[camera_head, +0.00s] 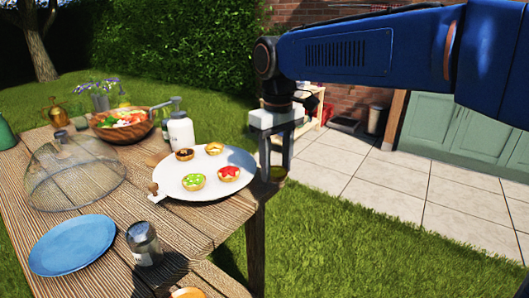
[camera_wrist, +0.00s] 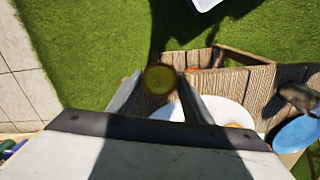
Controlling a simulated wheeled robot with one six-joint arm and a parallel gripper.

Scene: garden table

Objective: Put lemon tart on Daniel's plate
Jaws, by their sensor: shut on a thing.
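My gripper (camera_head: 276,170) is shut on a round yellow tart, the lemon tart (camera_wrist: 160,78), and holds it just past the right edge of the white serving board. In the head view only a little of the tart (camera_head: 279,174) shows between the fingertips. The white board (camera_head: 211,192) carries a dark-topped tart (camera_head: 184,154), an orange-yellow tart (camera_head: 214,148), a green tart (camera_head: 193,181) and a red tart (camera_head: 229,172). An empty blue plate (camera_head: 72,245) lies at the front left; it also shows in the wrist view (camera_wrist: 297,134). No name marks Daniel's plate.
A glass jar (camera_head: 144,243) stands right of the blue plate. A mesh dome (camera_head: 75,175), a salad bowl (camera_head: 122,126) and a white bottle (camera_head: 181,132) stand farther back. The wooden table (camera_head: 190,232) ends near my gripper, with grass beyond.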

